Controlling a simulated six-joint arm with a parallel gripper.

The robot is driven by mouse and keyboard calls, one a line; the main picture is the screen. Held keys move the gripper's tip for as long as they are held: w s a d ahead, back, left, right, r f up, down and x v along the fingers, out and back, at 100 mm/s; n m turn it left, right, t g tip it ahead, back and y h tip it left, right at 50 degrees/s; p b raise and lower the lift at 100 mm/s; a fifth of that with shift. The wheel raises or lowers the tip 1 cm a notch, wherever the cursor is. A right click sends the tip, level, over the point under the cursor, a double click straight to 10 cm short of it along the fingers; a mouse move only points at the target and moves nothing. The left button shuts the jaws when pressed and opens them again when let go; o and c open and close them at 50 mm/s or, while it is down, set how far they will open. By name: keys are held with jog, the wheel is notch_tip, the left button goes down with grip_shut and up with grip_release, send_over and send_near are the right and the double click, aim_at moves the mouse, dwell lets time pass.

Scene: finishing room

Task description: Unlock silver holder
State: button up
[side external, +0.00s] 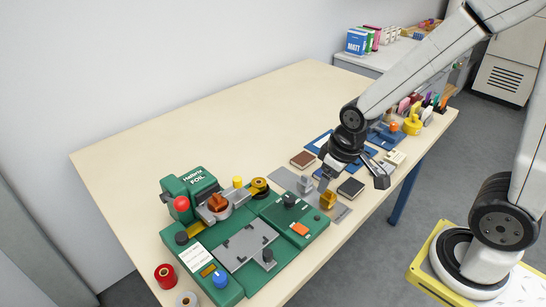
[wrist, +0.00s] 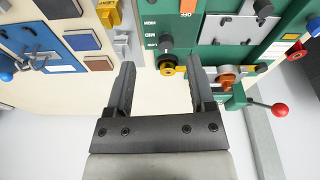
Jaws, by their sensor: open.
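The silver holder (side external: 304,184) is a small grey fixture on a grey plate, beside a gold-yellow holder (side external: 327,200). In the wrist view the silver holder (wrist: 122,44) is just beyond my left fingertip, with the yellow holder (wrist: 108,14) farther up. Its locking part is too small to read. My gripper (side external: 352,178) is open and empty above the table, close to the holders in the side view.
A green foil machine (side external: 188,188) with a red-knobbed lever and a green base stands left of the holders. Brown (side external: 302,159) and black (side external: 350,188) blocks lie close by. A blue tray (side external: 385,134) is farther right. The table's back left is clear.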

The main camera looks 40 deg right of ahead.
jog(key=w+a+r+n+g, duration=0.1)
jog(key=w+a+n, duration=0.3)
jog(key=w+n, duration=0.5)
jog(key=n+g, duration=0.1)
jog(key=n, duration=0.5)
send_over(237, 178)
jog(key=shift+r, duration=0.25)
jog(key=shift+f, duration=3.9)
grip_shut()
